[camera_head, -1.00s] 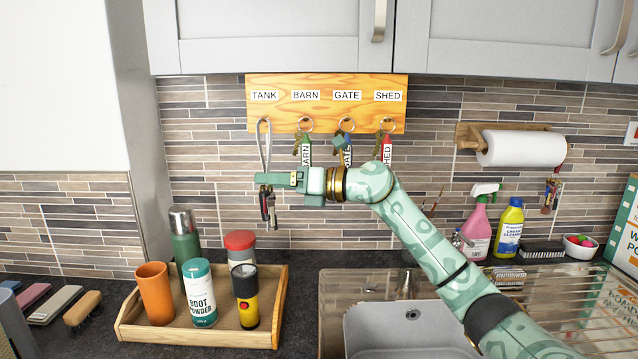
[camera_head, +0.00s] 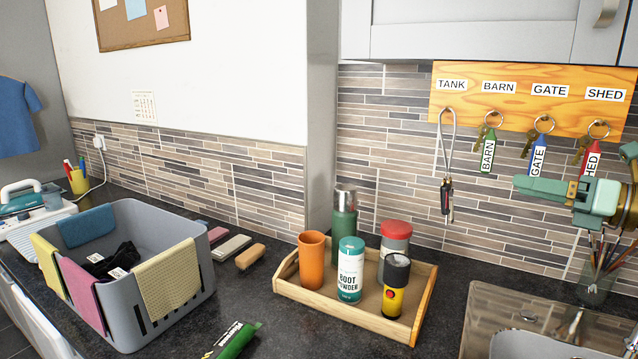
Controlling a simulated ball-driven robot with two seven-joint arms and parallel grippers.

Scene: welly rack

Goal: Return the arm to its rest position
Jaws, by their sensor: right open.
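My right gripper (camera_head: 540,189) is at the right edge, in front of the key board and below its labels. It is open, points left and holds nothing. It stands clear to the right of the grey loop (camera_head: 447,140) with a dark and red piece (camera_head: 447,196), which hangs from the TANK hook. Most of my right arm is cut off by the picture edge. The green BARN tag (camera_head: 488,152), blue GATE tag (camera_head: 538,158) and red SHED tag (camera_head: 591,160) hang from the wooden key board (camera_head: 470,104). My left gripper is not in view.
A wooden tray (camera_head: 345,316) with several containers stands on the counter. Left of it are brushes (camera_head: 249,257), a grey basket (camera_head: 196,290) with cloths, and a green item (camera_head: 234,341) at the front. The sink (camera_head: 545,345) is at lower right. A pencil jar (camera_head: 596,285) stands behind it.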

